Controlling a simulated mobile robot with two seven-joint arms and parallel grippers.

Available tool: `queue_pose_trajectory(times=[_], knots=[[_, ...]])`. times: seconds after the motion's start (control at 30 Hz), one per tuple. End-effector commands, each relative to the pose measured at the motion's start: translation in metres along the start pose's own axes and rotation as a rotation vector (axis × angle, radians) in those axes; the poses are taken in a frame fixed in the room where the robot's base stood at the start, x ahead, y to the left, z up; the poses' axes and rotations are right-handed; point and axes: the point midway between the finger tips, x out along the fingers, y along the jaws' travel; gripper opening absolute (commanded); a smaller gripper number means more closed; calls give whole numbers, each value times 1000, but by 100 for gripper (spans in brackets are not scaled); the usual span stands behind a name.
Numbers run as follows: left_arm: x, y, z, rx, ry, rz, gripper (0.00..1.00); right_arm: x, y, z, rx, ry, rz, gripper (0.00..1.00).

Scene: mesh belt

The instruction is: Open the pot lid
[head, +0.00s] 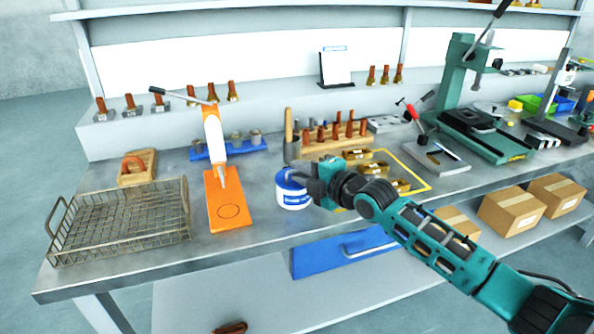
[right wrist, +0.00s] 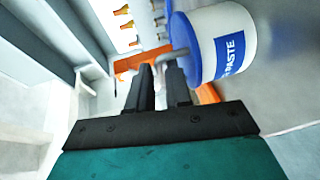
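The white pot (head: 294,199) has a blue label and stands on the bench near its front edge. Its blue lid (right wrist: 183,42) is on it in the right wrist view, with a small grey knob (right wrist: 171,55) sticking out. My right gripper (head: 296,174) is over the pot, reaching in from the right. In the right wrist view its two dark fingers (right wrist: 158,72) are apart, with a narrow gap between them. Their tips are close to the knob; whether they touch it I cannot tell. My left gripper is not in view.
A wire mesh basket (head: 120,222) stands on the left. An orange board (head: 228,205) and a white-orange tube (head: 212,135) are left of the pot. A wooden rack (head: 335,147) is behind, brass parts (head: 375,168) on the right. A blue drawer (head: 330,255) is below.

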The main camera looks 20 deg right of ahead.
Motion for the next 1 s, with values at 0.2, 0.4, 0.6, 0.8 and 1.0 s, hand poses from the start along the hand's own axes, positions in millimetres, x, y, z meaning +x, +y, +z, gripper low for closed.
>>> queue_pose_trajectory(times=[0.2,0.4,0.6,0.8,1.0], knots=[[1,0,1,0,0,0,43,16,0,0,1,0,1,19],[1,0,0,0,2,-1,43,19,0,0,1,0,-1,19],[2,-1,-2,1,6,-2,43,18,0,0,1,0,-1,12],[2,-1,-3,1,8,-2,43,18,0,0,1,0,-1,0],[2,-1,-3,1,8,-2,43,18,0,0,1,0,-1,0]])
